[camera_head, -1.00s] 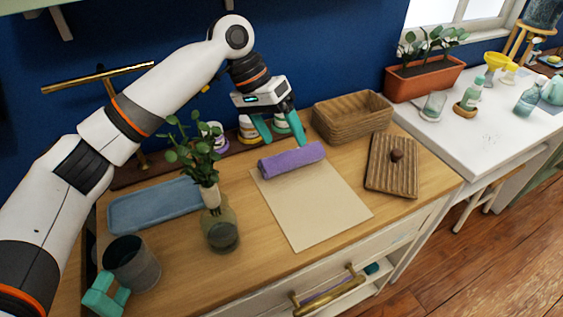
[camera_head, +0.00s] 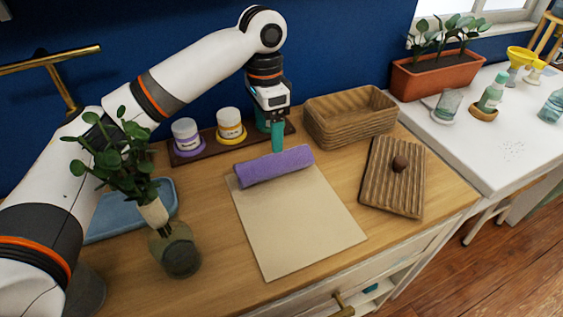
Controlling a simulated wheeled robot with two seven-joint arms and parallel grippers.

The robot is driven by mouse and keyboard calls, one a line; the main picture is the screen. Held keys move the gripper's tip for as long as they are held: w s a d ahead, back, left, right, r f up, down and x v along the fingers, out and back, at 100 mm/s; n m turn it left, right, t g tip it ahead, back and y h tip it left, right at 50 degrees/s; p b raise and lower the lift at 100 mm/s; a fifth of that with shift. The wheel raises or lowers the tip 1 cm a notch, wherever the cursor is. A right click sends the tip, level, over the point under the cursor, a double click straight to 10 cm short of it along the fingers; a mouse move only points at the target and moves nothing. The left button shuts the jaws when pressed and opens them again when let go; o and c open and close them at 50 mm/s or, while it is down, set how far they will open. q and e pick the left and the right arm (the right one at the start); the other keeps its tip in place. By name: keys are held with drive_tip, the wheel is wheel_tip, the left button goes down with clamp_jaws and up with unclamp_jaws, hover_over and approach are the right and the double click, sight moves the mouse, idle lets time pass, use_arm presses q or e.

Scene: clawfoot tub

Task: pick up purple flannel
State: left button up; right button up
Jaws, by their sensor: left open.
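The purple flannel (camera_head: 273,167) is rolled up and lies across the far end of a beige mat (camera_head: 297,222) on the wooden counter. My left gripper (camera_head: 277,140) points down just behind the flannel's right half. Its teal fingers are open and hold nothing; one finger overlaps the other in this view. I cannot tell whether a fingertip touches the flannel. My right gripper is not in view.
Jars (camera_head: 186,136) stand on a dark wooden rack behind the flannel. A wicker basket (camera_head: 350,120) and its lid (camera_head: 393,180) are at the right. A vase with leaves (camera_head: 174,248) and a blue tray (camera_head: 110,222) are at the left. The counter's front is clear.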

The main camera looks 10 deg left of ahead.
sight(269, 156)
use_arm(q)
drive_tip(key=shift+s+a+f, duration=0.1)
drive_tip(key=shift+s+f, duration=0.05)
drive_tip(key=shift+f, duration=0.45)
drive_tip(key=shift+s+f, duration=0.1)
drive_tip(key=shift+f, duration=0.8)
drive_tip(key=f, duration=0.5)
drive_tip(key=shift+s+d+f, duration=0.1)
drive_tip(key=shift+s+d, duration=0.1)
drive_tip(key=shift+s, duration=0.15)
drive_tip(key=shift+c, duration=1)
drive_tip(key=c, duration=0.9)
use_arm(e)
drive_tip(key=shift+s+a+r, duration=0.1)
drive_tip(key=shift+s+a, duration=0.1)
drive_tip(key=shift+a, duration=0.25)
